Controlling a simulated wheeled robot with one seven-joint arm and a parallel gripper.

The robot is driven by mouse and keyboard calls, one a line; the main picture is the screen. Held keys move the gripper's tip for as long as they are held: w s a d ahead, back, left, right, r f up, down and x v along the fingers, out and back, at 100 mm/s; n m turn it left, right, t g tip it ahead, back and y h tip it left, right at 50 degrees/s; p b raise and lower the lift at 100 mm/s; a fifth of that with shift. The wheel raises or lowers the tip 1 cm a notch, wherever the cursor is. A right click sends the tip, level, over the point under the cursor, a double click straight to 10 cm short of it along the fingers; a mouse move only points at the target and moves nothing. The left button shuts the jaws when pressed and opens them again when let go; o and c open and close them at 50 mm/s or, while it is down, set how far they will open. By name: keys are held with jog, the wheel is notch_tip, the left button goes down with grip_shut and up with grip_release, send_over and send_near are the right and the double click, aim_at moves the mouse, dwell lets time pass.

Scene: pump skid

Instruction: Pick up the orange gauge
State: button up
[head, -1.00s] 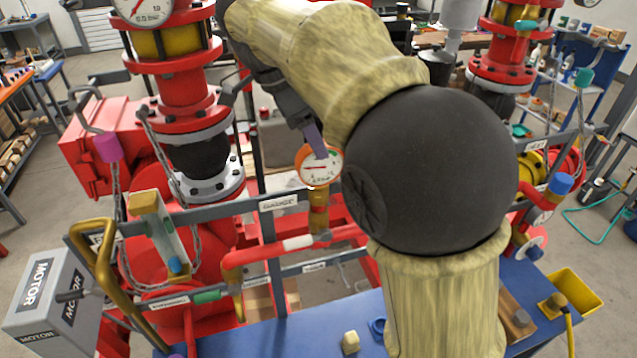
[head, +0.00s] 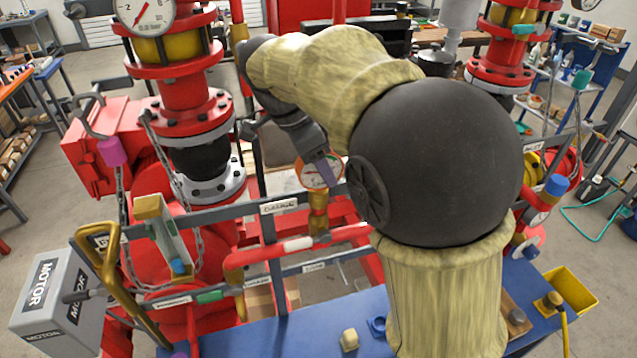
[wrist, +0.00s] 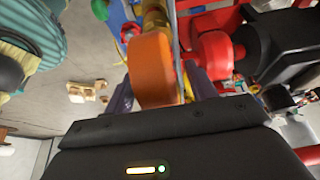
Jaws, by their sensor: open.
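The orange gauge (head: 318,173) has a round white dial and sits upright on a brass stem (head: 318,212) above a red pipe. My gripper (head: 325,170) reaches down to it from the upper left, and one finger overlaps the dial in the head view. In the wrist view the orange gauge body (wrist: 153,68) stands between the two purple-grey fingers of my gripper (wrist: 160,92). The jaws are open around it. I cannot tell whether either finger touches it.
A grey rail with a label plate (head: 280,206) runs just left of the gauge's stem. A red pipe with a white band (head: 298,244) lies below. A red valve column (head: 185,95) stands to the left. A blue bench (head: 270,335) is in front.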

jog(key=shift+w, duration=0.1)
jog(key=shift+s, duration=0.2)
jog(key=shift+w, duration=0.1)
jog(key=c, duration=1.2)
jog(key=shift+r, duration=0.1)
notch_tip(320, 180, up, 9)
jog(key=shift+w+f+b, duration=0.1)
jog(key=shift+b, duration=0.75)
jog(key=shift+r, duration=0.5)
